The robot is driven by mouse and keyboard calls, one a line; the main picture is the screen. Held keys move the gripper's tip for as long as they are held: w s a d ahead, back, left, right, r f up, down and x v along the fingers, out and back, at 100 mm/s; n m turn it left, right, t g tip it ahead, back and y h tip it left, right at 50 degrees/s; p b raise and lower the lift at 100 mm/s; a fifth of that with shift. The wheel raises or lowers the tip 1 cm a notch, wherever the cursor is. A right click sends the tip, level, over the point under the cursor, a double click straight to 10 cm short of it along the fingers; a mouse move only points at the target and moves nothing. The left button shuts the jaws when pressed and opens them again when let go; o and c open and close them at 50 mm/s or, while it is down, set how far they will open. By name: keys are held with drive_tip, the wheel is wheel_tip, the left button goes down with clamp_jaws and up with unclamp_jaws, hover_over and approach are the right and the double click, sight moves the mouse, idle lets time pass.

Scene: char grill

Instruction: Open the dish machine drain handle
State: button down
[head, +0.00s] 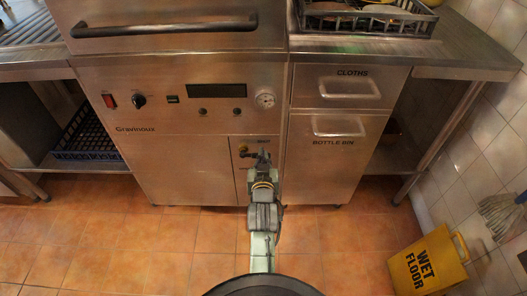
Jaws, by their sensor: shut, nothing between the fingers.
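The dish machine (180,160) is a steel cabinet with a control panel, below a long dark bar handle. My arm hides the panel below, and I cannot tell whether the gripper touches the handle.
Cloths (350,87) and bottle bin (337,126) fronts with bar handles stand to the right. A yellow wet floor sign (427,265) stands at lower right. A dark crate (90,135) sits on the left under-shelf. The tiled floor (120,245) in front is clear.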

drive_tip(key=p, duration=0.1)
hover_over(256, 155)
drive_tip(key=s+d, duration=0.2)
drive_tip(key=d, duration=0.1)
drive_tip(key=shift+w+a+f, duration=0.1)
drive_tip(key=shift+w+f, duration=0.05)
drive_tip(key=shift+f, duration=0.25)
drive_tip(key=shift+w+a+f, duration=0.1)
drive_tip(key=shift+f, duration=0.3)
wheel_tip(256, 155, down, 4)
drive_tip(key=shift+f+p, duration=0.1)
drive_tip(key=shift+p, duration=0.2)
